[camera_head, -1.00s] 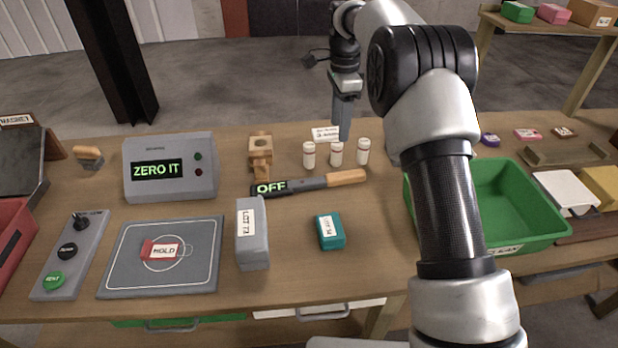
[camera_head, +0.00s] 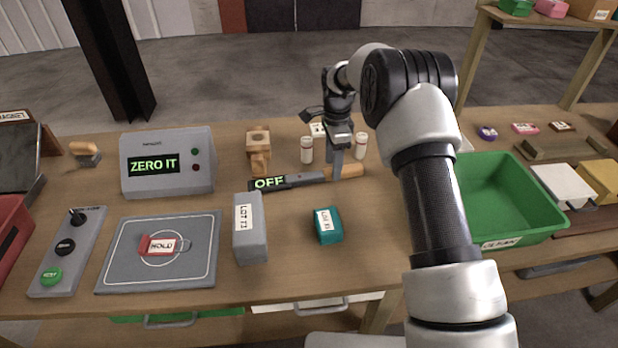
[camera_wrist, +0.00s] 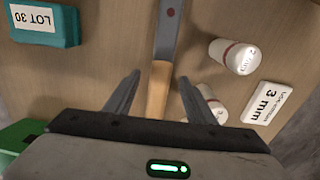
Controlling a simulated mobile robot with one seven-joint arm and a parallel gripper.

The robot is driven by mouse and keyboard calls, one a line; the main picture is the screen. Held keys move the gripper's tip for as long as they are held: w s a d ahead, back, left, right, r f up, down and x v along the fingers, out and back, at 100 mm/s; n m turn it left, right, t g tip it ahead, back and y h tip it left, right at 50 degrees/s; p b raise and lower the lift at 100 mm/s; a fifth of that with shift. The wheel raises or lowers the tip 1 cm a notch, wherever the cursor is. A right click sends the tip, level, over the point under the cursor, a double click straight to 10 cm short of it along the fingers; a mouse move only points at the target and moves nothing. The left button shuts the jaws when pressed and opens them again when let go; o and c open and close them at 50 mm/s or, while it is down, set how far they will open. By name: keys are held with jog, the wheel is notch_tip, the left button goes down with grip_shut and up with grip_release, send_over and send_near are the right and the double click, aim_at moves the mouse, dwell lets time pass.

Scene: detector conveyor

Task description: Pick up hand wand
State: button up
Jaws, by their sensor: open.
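The hand wand (camera_head: 310,179) lies on the table with a dark grey body, a green "OFF" display at its left end and a wooden handle (camera_head: 348,171) at its right end. My gripper (camera_head: 334,172) points down at the handle end of the wand. In the wrist view my gripper (camera_wrist: 155,90) is open, with one finger on each side of the wooden handle (camera_wrist: 158,92). The grey shaft (camera_wrist: 169,28) runs away from it to the top. I cannot tell whether the fingers touch the handle.
Small white bottles (camera_head: 307,150) stand close behind the wand; one (camera_wrist: 232,56) is near the right finger, by a "3 mm" card (camera_wrist: 267,102). A teal block (camera_head: 328,226) and grey block (camera_head: 250,228) stand in front. A green bin (camera_head: 545,222) is right, a "ZERO IT" box (camera_head: 166,192) left.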

jog(key=shift+f, duration=0.8)
jog(key=shift+w, duration=0.1)
grip_shut()
notch_tip(320, 180, up, 10)
jog(key=shift+d+r, duration=0.1)
